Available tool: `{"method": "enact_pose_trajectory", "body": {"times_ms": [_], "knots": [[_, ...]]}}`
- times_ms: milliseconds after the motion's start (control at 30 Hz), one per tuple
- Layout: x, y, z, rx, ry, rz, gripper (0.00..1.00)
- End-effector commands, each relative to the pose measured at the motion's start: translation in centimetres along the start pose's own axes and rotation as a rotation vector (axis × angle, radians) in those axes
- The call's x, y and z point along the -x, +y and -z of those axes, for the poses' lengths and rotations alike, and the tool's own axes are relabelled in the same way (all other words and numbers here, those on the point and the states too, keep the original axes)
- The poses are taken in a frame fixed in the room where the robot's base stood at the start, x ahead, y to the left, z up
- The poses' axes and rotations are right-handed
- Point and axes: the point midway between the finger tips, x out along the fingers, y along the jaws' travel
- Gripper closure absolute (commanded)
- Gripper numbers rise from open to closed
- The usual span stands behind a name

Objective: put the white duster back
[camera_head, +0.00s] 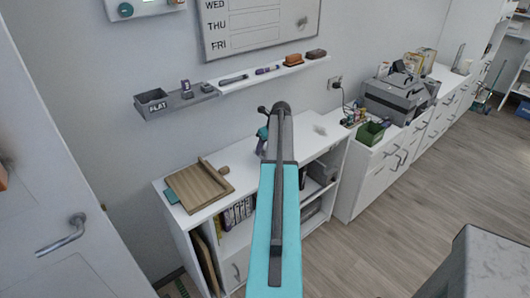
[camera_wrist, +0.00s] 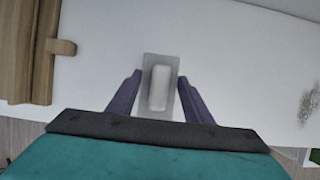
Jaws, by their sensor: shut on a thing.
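The white duster (camera_wrist: 159,88), a pale block on a grey backing, sits between my gripper's two purple fingers in the wrist view. My gripper (camera_wrist: 160,78) is shut on it, above the white desk top (camera_wrist: 235,70). In the head view, my arm hides most of the gripper and the duster. The white wall ledge (camera_head: 240,86) runs behind and above the desk. It bears a brown block (camera_head: 293,60), a darker block (camera_head: 316,54) and marker-like items (camera_head: 267,70).
A wooden board (camera_head: 199,186) lies on the desk's left side. A grey tray marked FLAT (camera_head: 152,104) is at the ledge's left end. The whiteboard (camera_head: 262,27) hangs above. A green box (camera_head: 370,133) and a printer (camera_head: 398,92) stand at right. The desk centre has a dark smudge (camera_head: 320,130).

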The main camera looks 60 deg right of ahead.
Motion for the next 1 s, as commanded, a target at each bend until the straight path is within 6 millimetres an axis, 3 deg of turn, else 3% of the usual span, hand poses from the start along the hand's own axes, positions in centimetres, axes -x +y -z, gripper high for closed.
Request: {"method": "enact_pose_trajectory", "body": {"times_ms": [300,633,667,767,1000], "knots": [[-2.3,0.0,0.9,0.0,0.0,0.0,0.72],[-2.6,0.0,1.1,0.001,-0.001,0.0,0.72],[-2.6,0.0,1.1,0.0,0.0,0.0,0.52],[-2.6,0.0,1.1,0.0,0.0,0.0,0.35],[-2.6,0.0,1.1,0.0,0.0,0.0,0.35]]}}
